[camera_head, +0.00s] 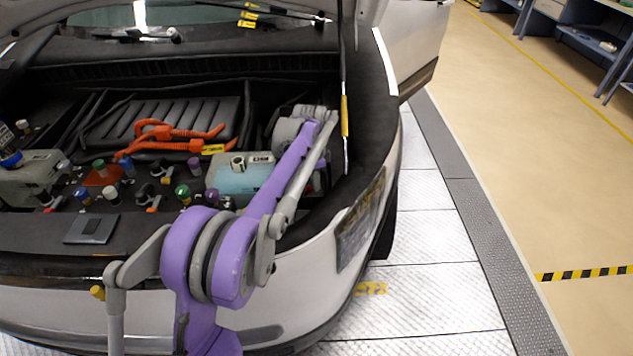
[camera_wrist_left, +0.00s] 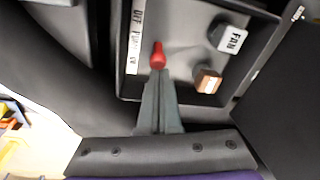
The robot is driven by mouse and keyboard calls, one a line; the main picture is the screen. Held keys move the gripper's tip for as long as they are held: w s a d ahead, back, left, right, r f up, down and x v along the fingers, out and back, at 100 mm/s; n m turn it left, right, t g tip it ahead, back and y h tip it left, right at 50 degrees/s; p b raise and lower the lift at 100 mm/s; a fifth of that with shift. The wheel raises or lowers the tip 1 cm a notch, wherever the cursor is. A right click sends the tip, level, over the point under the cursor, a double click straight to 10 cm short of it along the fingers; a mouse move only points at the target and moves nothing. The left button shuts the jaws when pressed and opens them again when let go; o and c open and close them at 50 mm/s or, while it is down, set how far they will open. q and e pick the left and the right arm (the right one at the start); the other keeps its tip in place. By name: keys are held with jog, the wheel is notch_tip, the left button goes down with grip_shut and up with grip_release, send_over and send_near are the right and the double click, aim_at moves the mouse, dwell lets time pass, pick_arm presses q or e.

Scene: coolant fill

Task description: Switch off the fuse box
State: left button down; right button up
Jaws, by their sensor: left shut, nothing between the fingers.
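The fuse box (camera_wrist_left: 192,92) is an open grey-lined box with a dark rim in the left wrist view. A red switch knob (camera_wrist_left: 158,52) stands in it beside a white label strip (camera_wrist_left: 137,35); the strip seems to read OFF at the top, and its lower end is hard to read. My left gripper (camera_wrist_left: 159,73) is shut and empty, its fingertips right at the lower end of the red knob. I cannot tell whether they touch. In the head view my purple left arm reaches into the engine bay's right side and hides the fuse box. My right gripper is not in view.
A white FAN block (camera_wrist_left: 230,38) and a brown block (camera_wrist_left: 207,80) sit right of the knob. In the head view, a light-blue coolant tank (camera_head: 228,178), orange cables (camera_head: 165,133) and several coloured caps lie left of my arm. A prop rod (camera_head: 345,115) stands at right.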

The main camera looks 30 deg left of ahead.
pick_arm(q)
jog(key=shift+a+r+h, duration=0.1)
jog(key=shift+a+h, duration=0.05)
jog(key=shift+h, duration=0.15)
jog(key=shift+s+a+r+t+h, duration=0.2)
jog(key=shift+s+a+t+h, duration=0.1)
jog(key=shift+t+h, duration=0.2)
jog(key=shift+s+a+r+t+h+p, duration=0.1)
jog(key=shift+s+a+t+h+p, duration=0.1)
jog(key=shift+a+t+h, duration=0.4)
jog(key=shift+s+a+r+t+h+p, duration=0.1)
jog(key=shift+s+a+t+h+p, duration=0.15)
jog(key=shift+h, duration=0.65)
jog(key=shift+d, duration=0.1)
jog(key=shift+r+p, duration=0.6)
jog(key=shift+r, duration=0.15)
jog(key=shift+r, duration=0.15)
